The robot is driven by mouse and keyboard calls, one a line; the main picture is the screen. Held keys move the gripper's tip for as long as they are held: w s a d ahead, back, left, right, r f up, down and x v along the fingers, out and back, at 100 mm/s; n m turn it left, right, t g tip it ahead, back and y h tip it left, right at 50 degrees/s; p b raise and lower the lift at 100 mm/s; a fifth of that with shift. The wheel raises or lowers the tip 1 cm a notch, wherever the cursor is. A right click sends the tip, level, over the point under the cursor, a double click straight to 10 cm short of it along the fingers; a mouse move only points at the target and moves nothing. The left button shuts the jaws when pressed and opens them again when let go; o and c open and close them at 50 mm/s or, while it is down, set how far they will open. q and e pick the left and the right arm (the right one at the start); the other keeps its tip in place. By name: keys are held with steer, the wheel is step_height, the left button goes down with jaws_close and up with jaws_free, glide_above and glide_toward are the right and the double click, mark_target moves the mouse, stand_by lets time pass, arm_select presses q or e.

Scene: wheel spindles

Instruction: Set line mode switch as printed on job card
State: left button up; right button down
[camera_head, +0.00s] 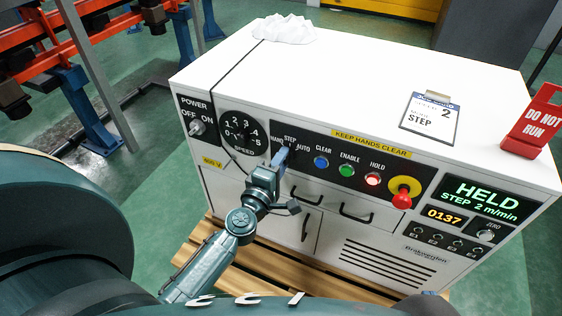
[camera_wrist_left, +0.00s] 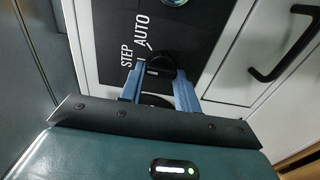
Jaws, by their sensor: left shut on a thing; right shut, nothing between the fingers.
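The mode switch, labelled HAND, STEP and AUTO, is on the front panel and mostly hidden by my left gripper (camera_head: 281,157) in the head view. In the left wrist view, the switch's dark knob (camera_wrist_left: 160,67) sits between the blue fingers of my left gripper (camera_wrist_left: 156,82), which is shut on it. STEP and AUTO show above it. I cannot tell which label the knob points at. My right gripper is not in view.
The display (camera_head: 480,203) reads HELD, STEP 2 m/min. The speed dial (camera_head: 242,132) is left of the switch; blue, green and red buttons and a red emergency stop (camera_head: 402,195) are right. A red DO NOT RUN sign (camera_head: 532,120) and white cloth (camera_head: 285,29) are on top.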

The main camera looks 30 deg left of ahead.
stand_by(0.4)
arm_select(q)
steer(key=o, duration=1)
steer(key=shift+c, duration=0.2)
steer(key=shift+s, duration=0.1)
steer(key=s+b, duration=0.2)
steer(key=s, duration=1.1)
steer(key=shift+d, duration=0.4)
arm_select(e)
steer(key=shift+w+a+f+n+t+y, duration=0.25)
steer(key=shift+w+f+n+t+y, duration=0.15)
steer(key=shift+t, duration=0.2)
steer(key=shift+r, duration=0.1)
